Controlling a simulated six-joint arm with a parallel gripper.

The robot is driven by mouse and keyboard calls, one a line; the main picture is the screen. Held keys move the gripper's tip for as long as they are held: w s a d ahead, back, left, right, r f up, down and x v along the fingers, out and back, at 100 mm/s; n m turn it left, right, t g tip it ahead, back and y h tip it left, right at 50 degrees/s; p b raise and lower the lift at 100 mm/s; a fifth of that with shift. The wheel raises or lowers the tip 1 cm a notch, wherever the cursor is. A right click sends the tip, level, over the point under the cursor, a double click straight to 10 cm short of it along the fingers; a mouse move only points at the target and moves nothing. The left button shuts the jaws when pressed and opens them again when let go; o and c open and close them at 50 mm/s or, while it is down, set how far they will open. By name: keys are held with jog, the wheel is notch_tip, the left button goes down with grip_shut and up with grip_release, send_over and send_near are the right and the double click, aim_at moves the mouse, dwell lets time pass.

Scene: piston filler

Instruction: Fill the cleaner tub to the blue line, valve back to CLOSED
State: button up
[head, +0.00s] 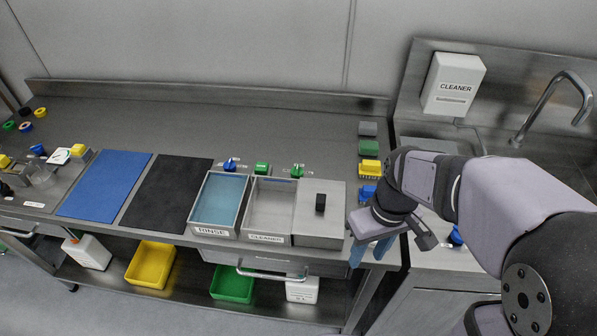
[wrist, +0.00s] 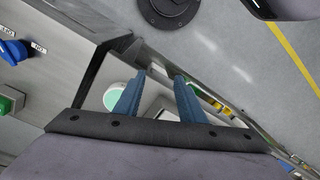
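The cleaner tub (head: 270,205) sits in the counter between the blue-filled rinse tub (head: 220,200) and a lidded tub (head: 320,215). Behind the tubs are a blue knob (head: 230,164) and two green knobs, one behind the cleaner tub (head: 262,168) and one further right (head: 298,170). Their settings are too small to read. My gripper (head: 371,252) is at the counter's front right edge, away from the tubs. In the wrist view its blue fingers (wrist: 160,76) are apart with nothing between them.
The wrist view shows a labelled blue knob (wrist: 13,51) and a green knob (wrist: 10,101) on metal. A cleaner dispenser (head: 453,85) hangs above the sink by the faucet (head: 550,105). Coloured sponges (head: 370,168) line the counter's right. Yellow (head: 151,264) and green (head: 232,284) bins stand below.

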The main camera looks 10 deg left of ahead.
aim_at(297, 171)
jog(key=w+a+r+n+b, duration=0.1)
jog(key=a+n, duration=0.2)
jog(key=a, duration=0.1)
jog(key=w+a+r+n+y+b, duration=0.1)
jog(key=w+a+n, duration=0.1)
jog(key=a+n, duration=0.2)
jog(key=w+a+r+n+g+b, duration=0.1)
jog(key=w+a+n, duration=0.1)
jog(key=a, duration=0.4)
jog(key=shift+w+a+n+y, duration=0.1)
jog(key=shift+w+n+y, duration=0.15)
jog(key=shift+n, duration=0.65)
jog(key=w+a+f+m+t+b, duration=0.2)
jog(key=w+m+t+b, duration=0.4)
jog(key=w, duration=1.3)
jog(key=shift+m+g+y, duration=0.45)
jog(key=shift+m+g, duration=0.05)
jog(key=shift+g, duration=0.1)
jog(key=shift+p+x, duration=1.05)
jog(key=shift+x, duration=2.6)
jog(key=shift+w+d, duration=0.1)
jog(key=c, duration=0.8)
